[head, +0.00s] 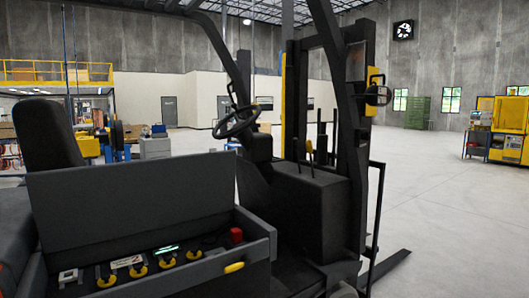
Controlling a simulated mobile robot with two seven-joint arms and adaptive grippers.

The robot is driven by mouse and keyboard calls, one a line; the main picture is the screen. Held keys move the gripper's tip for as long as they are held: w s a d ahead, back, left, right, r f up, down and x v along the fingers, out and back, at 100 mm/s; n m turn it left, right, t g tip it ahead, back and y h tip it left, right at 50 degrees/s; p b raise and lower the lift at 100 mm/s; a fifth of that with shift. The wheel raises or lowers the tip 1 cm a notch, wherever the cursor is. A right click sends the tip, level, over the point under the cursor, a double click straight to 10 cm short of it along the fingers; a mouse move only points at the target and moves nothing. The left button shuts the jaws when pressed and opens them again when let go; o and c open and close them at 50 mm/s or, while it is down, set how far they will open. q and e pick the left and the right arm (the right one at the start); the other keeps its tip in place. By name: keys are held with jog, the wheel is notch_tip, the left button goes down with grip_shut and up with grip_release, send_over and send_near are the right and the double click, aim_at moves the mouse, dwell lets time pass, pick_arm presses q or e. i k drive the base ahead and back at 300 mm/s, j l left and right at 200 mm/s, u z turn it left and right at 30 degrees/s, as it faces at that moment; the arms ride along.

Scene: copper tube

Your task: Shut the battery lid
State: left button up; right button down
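The battery lid (130,195) is a dark grey panel standing raised, close to upright, at the back of the open battery compartment (205,272) of a forklift. Inside the compartment are several yellow-and-black caps (139,265), a small green-lit display (166,248), a light grey connector (68,276) and a red knob (236,235). Neither of my grippers shows in the head view.
A fork (390,264) reaches low to the right. The grey floor (450,225) at right is open.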

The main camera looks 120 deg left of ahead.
aim_at(72, 207)
jog(key=z, duration=4.9)
